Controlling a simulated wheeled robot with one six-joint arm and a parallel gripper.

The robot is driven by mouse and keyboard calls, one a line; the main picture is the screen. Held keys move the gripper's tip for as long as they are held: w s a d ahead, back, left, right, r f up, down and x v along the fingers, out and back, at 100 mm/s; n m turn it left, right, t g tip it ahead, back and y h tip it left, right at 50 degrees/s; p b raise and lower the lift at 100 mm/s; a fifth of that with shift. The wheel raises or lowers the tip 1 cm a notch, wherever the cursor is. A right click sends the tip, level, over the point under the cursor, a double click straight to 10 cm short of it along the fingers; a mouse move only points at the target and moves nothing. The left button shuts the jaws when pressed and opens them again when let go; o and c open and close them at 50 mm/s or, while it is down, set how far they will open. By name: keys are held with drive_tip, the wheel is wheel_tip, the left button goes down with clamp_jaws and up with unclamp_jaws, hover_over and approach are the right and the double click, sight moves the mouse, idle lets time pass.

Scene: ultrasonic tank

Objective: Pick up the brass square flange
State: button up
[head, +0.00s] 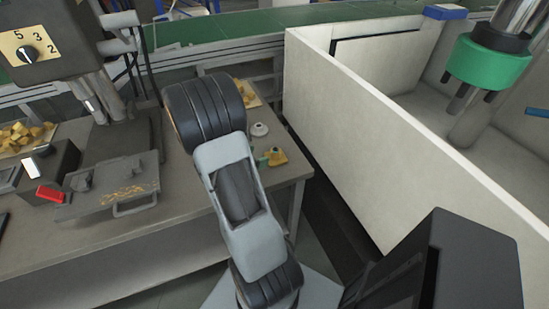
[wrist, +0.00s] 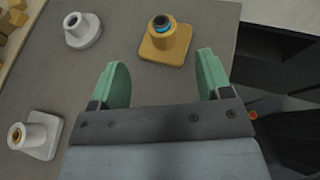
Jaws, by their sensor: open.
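The brass square flange (wrist: 165,46) stands upright on the grey table, with a square base and a round neck with a blue ring inside. It also shows in the head view (head: 275,157) near the table's right end. My gripper (wrist: 160,72) is open and empty, its two green fingers apart. The flange lies just beyond the fingertips, between their lines in the picture. In the head view my arm hides most of the gripper.
A white round flange (wrist: 83,32) stands left of the brass one. A pale square flange with a brass-coloured bore (wrist: 36,136) stands at lower left. A tray of brass pieces (wrist: 14,22) is at upper left. The table's edge (wrist: 236,40) is close on the right. A white tank wall (head: 385,135) rises beyond.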

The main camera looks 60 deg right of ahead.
sight(273, 151)
drive_tip(key=shift+p+x, duration=0.3)
drive_tip(key=shift+x, duration=4.15)
drive_tip(key=shift+c, duration=0.3)
clamp_jaws()
